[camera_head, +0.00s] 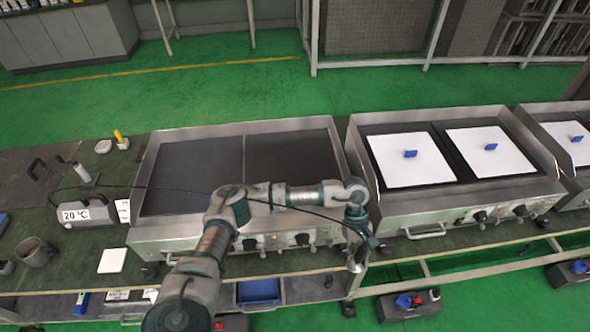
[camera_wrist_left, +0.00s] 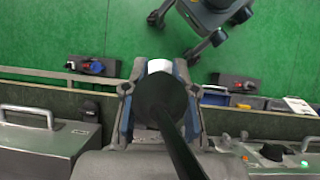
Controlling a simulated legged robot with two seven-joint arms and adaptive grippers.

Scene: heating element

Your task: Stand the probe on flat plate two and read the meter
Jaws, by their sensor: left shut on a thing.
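The meter (camera_head: 84,213) stands on the bench at the left and its display reads 20 °C. A thin dark cable runs from it across the left griddle to my left gripper (camera_head: 357,238). My left gripper is shut on the probe. In the left wrist view the probe's dark round end and cable (camera_wrist_left: 160,98) show between the fingers. In the head view the gripper points down in front of the griddles' front edge, off the plates. The left griddle has two bare dark flat plates, a left one (camera_head: 190,165) and a right one (camera_head: 295,160). My right gripper is not in view.
The middle griddle carries two white sheets (camera_head: 408,170) with blue pieces on them. Knobs (camera_head: 250,244) and handles (camera_head: 424,232) stick out along the griddle fronts. A mug (camera_head: 37,252) and a white tile (camera_head: 112,260) lie at the bench's left front.

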